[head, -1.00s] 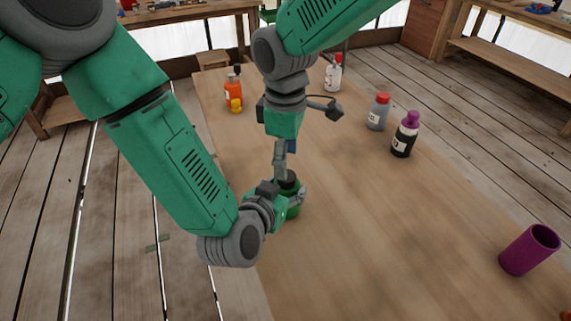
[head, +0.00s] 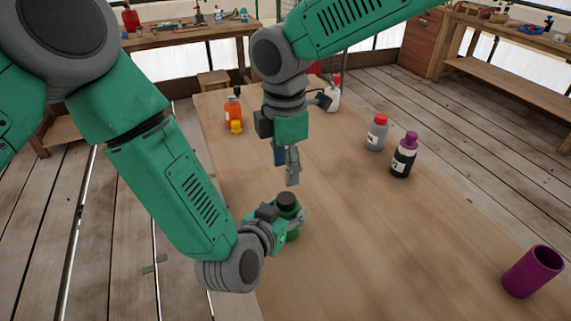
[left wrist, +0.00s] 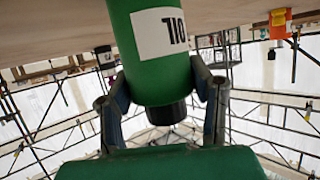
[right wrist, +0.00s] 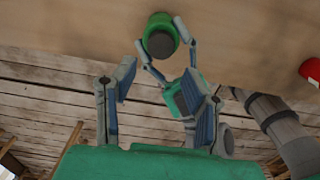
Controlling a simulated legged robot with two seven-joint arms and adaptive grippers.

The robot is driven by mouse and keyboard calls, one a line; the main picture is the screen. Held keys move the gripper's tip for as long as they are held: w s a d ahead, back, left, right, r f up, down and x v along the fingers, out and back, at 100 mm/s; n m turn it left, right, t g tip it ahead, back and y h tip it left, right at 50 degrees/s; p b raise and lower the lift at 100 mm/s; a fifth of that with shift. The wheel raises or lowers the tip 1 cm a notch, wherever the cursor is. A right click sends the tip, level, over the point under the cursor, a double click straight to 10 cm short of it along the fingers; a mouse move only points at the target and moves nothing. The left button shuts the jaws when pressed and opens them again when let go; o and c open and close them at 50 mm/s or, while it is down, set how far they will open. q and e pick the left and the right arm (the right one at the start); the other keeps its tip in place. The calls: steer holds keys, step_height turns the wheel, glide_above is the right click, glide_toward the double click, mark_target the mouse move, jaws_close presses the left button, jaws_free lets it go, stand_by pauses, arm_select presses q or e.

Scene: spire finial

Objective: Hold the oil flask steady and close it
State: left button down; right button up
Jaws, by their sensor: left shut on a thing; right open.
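The green oil flask (head: 292,236) stands upright at the table's near left edge, with a black cap (head: 286,200) on its top. In the left wrist view the flask (left wrist: 160,75) appears upside down with its label showing, and the cap (left wrist: 166,113) sits in line with it. I cannot tell how tight the cap is. My left gripper (head: 291,217) is shut around the flask's body. My right gripper (head: 291,178) is open and empty, above the cap and apart from it. The right wrist view shows the cap (right wrist: 160,44) beyond its open fingers.
A purple cup (head: 532,272) is at the right. The table's middle is clear.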

mark_target(284, 197)
steer(key=shift+f, duration=4)
jaws_close()
steer(key=m, duration=0.6)
steer(key=shift+m, duration=0.3)
steer(key=m, duration=0.6)
steer(key=shift+a, duration=0.15)
